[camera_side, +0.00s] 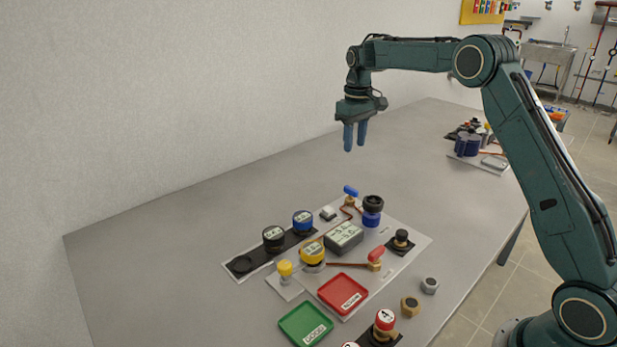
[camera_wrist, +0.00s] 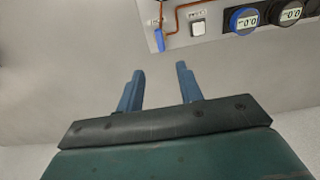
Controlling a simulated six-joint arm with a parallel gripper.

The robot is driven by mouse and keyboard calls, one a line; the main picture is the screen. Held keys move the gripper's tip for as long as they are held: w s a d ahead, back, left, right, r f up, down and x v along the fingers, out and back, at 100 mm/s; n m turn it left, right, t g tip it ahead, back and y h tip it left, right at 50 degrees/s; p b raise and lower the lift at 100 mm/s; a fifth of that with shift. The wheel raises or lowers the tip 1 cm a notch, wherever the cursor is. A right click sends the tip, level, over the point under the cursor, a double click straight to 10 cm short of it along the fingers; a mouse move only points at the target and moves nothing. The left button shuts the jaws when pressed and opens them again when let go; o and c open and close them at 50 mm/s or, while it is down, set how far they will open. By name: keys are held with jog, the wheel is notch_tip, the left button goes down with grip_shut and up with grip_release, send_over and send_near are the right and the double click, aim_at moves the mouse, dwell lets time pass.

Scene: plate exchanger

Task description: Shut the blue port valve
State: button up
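The blue port valve has a small blue lever (camera_side: 350,191) on a brass body (camera_side: 349,202), at the back edge of the grey panel in the side view. A copper pipe (camera_side: 349,211) runs from it. In the wrist view the blue lever (camera_wrist: 159,39) shows at the top, at the panel's edge, beyond my fingertips. My gripper (camera_side: 354,138) hangs high above the table, fingers pointing down, well above and apart from the valve. In the wrist view its two blue fingers (camera_wrist: 158,82) are spread with nothing between them.
A red-handled valve (camera_side: 376,254), a dark-and-blue cylinder (camera_side: 372,210), a grey box (camera_side: 343,237) and several gauges crowd the panel. A red tray (camera_side: 342,293) and green tray (camera_side: 305,324) lie in front. The table's left (camera_side: 150,250) is clear.

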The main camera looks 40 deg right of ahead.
aim_at(351, 188)
notch_tip(351, 188, down, 14)
jog(key=shift+r, duration=0.1)
dwell(0.8)
jog(key=shift+c, duration=0.3)
grip_shut()
